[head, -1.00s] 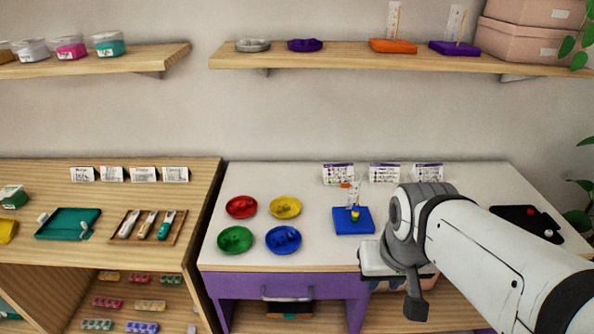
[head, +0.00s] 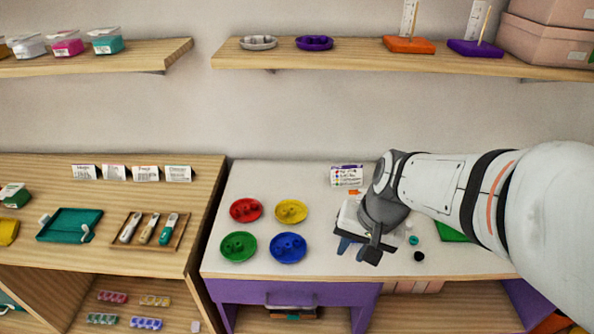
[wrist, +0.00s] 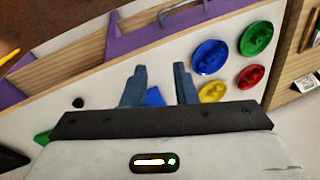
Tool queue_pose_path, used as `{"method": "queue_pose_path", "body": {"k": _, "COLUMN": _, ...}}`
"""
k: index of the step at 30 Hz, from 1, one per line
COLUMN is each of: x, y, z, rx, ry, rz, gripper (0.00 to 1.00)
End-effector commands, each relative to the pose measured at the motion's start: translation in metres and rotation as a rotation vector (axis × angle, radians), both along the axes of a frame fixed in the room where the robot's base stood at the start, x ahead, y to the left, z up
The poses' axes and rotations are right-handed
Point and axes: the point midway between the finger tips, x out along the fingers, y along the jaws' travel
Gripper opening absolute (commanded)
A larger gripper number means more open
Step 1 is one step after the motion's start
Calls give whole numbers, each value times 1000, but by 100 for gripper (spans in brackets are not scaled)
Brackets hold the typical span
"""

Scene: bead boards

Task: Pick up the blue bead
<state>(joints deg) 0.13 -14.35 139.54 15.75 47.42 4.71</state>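Blue beads (head: 287,243) lie in the blue dish (head: 289,260) at the front left of the white tabletop. They are too small to tell apart clearly. The blue dish (wrist: 211,69) also shows in the wrist view, beyond and right of the fingers. My gripper (head: 360,250) is above the table, right of the blue dish and apart from it. In the wrist view my gripper (wrist: 160,80) has its two fingers spread with nothing gripped.
Red (head: 246,219), yellow (head: 291,220) and green (head: 239,257) dishes stand beside the blue one. A teal bead (head: 413,240), a black bead (head: 419,256) and a green board (head: 450,232) are right of my gripper. Cards (head: 346,177) stand behind. The table front near the dishes is clear.

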Motion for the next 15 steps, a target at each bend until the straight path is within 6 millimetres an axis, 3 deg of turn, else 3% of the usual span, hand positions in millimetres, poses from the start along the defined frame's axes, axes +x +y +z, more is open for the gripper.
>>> {"method": "queue_pose_path", "body": {"k": 4, "x": 41, "y": 25, "z": -3, "rx": 163, "ry": 113, "rz": -229, "gripper": 26}}
{"method": "queue_pose_path", "body": {"k": 9, "x": 85, "y": 45, "z": -25, "rx": 310, "ry": 237, "rz": -520, "gripper": 26}}
{"method": "queue_pose_path", "body": {"k": 15, "x": 119, "y": 55, "z": -56, "rx": 402, "ry": 345, "rz": -799, "gripper": 26}}
